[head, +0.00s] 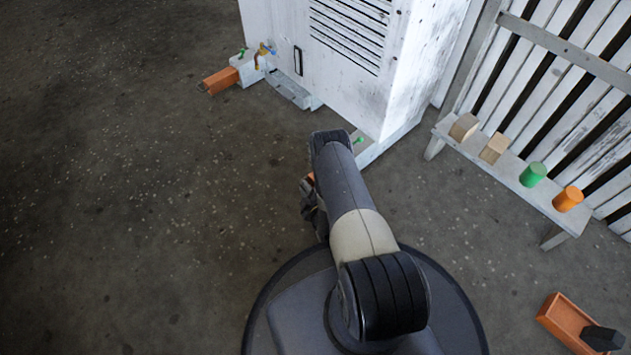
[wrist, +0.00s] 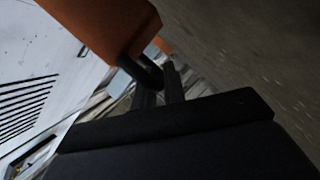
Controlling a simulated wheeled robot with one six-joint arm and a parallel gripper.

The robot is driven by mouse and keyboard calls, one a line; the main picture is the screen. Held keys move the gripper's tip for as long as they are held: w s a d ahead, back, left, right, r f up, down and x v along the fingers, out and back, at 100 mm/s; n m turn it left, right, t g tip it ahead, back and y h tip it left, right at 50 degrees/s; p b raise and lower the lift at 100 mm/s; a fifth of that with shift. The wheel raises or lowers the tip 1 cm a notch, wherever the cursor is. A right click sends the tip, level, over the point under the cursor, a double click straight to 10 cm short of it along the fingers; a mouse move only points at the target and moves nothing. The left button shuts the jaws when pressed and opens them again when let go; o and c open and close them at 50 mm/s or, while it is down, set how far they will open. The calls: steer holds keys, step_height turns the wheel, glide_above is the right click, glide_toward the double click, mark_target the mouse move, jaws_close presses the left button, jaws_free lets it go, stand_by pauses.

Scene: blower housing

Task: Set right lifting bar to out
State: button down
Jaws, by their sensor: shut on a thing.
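The white blower housing (head: 350,50) stands at the top of the head view, with a louvred panel. The orange right lifting bar shows as a small patch (head: 311,177) beside my arm; the arm hides most of it. In the wrist view an orange block of the bar (wrist: 105,25) is large and close at the top. In the head view the gripper (head: 308,198) is mostly hidden behind my arm, near the housing's lower front corner. The exact grip point is dark and unclear.
Another orange bar (head: 218,80) sticks out at the housing's left foot. A white bench (head: 510,175) with wooden, green and orange blocks stands at right by a slatted fence. An orange tray (head: 566,318) with a black block lies at lower right. The floor at left is clear.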

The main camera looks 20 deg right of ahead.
steer(key=shift+s+a+f, duration=0.1)
steer(key=shift+s+a, duration=0.05)
steer(key=shift+a, duration=0.65)
steer(key=c, duration=1.5)
jaws_free()
